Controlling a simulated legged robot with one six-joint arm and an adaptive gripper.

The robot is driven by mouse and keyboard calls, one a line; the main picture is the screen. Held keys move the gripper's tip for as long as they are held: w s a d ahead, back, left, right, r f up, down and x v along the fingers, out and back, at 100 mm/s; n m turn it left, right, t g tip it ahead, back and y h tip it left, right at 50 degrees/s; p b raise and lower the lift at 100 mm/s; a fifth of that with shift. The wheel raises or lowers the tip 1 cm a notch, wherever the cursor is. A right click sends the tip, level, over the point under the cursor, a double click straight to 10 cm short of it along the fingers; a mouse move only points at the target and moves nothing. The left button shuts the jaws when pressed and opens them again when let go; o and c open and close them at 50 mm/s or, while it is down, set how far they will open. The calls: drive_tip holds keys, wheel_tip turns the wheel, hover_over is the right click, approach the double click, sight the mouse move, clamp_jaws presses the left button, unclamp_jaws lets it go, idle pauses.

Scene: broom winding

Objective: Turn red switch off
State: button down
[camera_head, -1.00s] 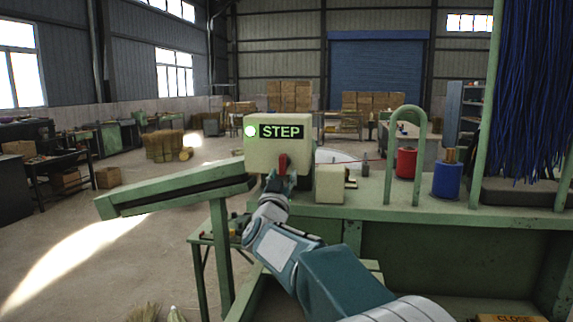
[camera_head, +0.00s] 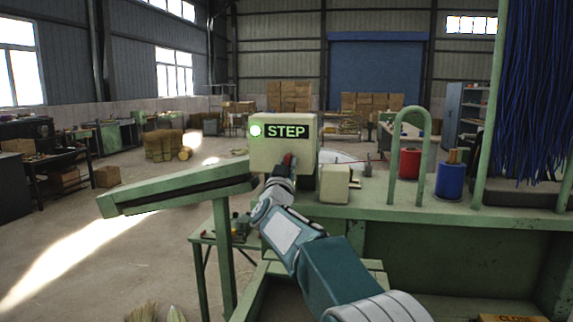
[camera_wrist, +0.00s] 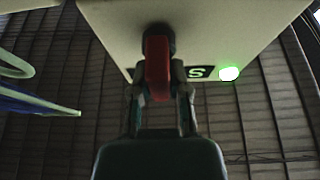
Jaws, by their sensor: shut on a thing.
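The red switch (camera_head: 289,160) sits low on the front of a cream control box (camera_head: 262,156). The box has a lit green lamp (camera_head: 256,130) and a STEP display (camera_head: 286,132). In the wrist view the red switch (camera_wrist: 157,68) shows as a red lever on a dark round mount. My gripper (camera_wrist: 160,88) is shut on the lever, with one finger on each side of it. In the head view my gripper (camera_head: 280,172) is at the box front and partly hides the switch.
A smaller cream box (camera_head: 336,184) stands just right of the control box on the green bench (camera_head: 450,217). A green hoop (camera_head: 398,150), a red spool (camera_head: 410,163) and a blue spool (camera_head: 450,180) are further right. A green sloping beam (camera_head: 175,193) lies to the left.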

drive_tip(key=shift+f, duration=0.1)
drive_tip(key=shift+a+m, duration=0.1)
drive_tip(key=shift+m, duration=0.3)
drive_tip(key=m+g+h, duration=0.1)
drive_tip(key=m+h, duration=0.1)
drive_tip(key=m, duration=0.2)
drive_tip(key=shift+w, duration=0.1)
drive_tip(key=m+g+h, duration=0.1)
drive_tip(key=m, duration=0.2)
drive_tip(key=m+g+h, duration=0.1)
drive_tip(key=m+h, duration=0.1)
drive_tip(key=m, duration=0.2)
drive_tip(key=shift+f, duration=0.1)
drive_tip(key=m+g, duration=0.1)
drive_tip(key=m, duration=0.2)
drive_tip(key=m+g, duration=0.1)
drive_tip(key=m, duration=0.1)
drive_tip(key=shift+d+f+m+h, duration=0.1)
drive_tip(key=shift+d+m+h, duration=0.1)
drive_tip(key=shift+m+h, duration=0.2)
drive_tip(key=m+g, duration=0.2)
drive_tip(key=m, duration=0.2)
drive_tip(key=shift+f+m, duration=0.15)
drive_tip(key=shift+m, duration=0.15)
drive_tip(key=shift+y, duration=0.3)
